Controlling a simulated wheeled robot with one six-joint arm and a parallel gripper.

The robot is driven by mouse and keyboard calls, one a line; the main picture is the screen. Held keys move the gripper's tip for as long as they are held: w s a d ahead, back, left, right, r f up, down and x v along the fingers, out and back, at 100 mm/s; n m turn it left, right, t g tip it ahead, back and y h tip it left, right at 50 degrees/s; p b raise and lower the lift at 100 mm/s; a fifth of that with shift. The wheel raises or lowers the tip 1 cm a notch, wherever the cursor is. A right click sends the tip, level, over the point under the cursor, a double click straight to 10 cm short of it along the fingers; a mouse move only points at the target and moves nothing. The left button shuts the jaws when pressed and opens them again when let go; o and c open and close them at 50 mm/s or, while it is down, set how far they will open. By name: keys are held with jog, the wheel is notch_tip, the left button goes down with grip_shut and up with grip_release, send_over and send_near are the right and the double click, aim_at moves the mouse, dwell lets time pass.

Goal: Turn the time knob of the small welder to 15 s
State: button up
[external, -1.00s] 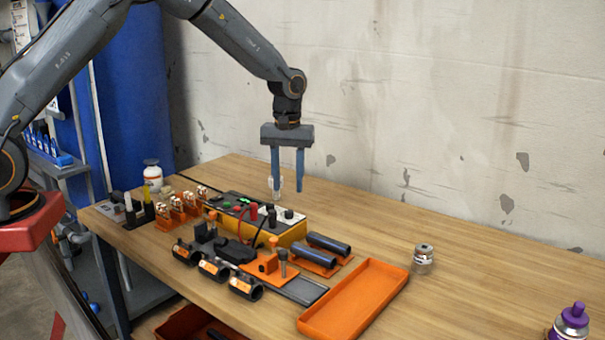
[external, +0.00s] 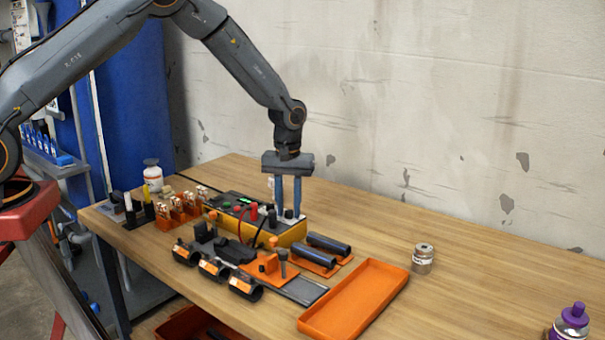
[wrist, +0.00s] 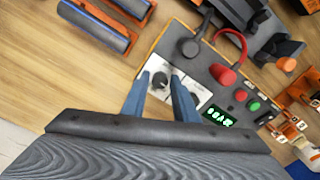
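The small welder is a yellow box with a grey top panel (external: 235,199), behind the middle of the bench's tool row. A black knob (wrist: 160,80) on a white dial plate shows between my fingers in the wrist view. My gripper (external: 288,213) points straight down at the right end of the panel; in the wrist view its fingertips (wrist: 160,76) stand either side of that knob, apart, with slim gaps visible. A second white plate (wrist: 199,93) is partly hidden by the right finger. The green display (wrist: 218,115) is lit, its digits too small to read surely.
Red and black plugs with cables (wrist: 222,73) stand on the panel close to the knobs. Dark pipes (external: 328,244) on orange holders and an empty orange tray (external: 355,298) lie in front.

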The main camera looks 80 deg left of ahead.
grip_shut()
jog(key=shift+m, duration=0.3)
jog(key=m+b, duration=0.1)
jog(key=m, duration=0.9)
jog(key=shift+m+b, duration=0.4)
jog(key=m, duration=0.4)
jog(key=shift+m, duration=0.3)
jog(key=shift+o, duration=2)
grip_release()
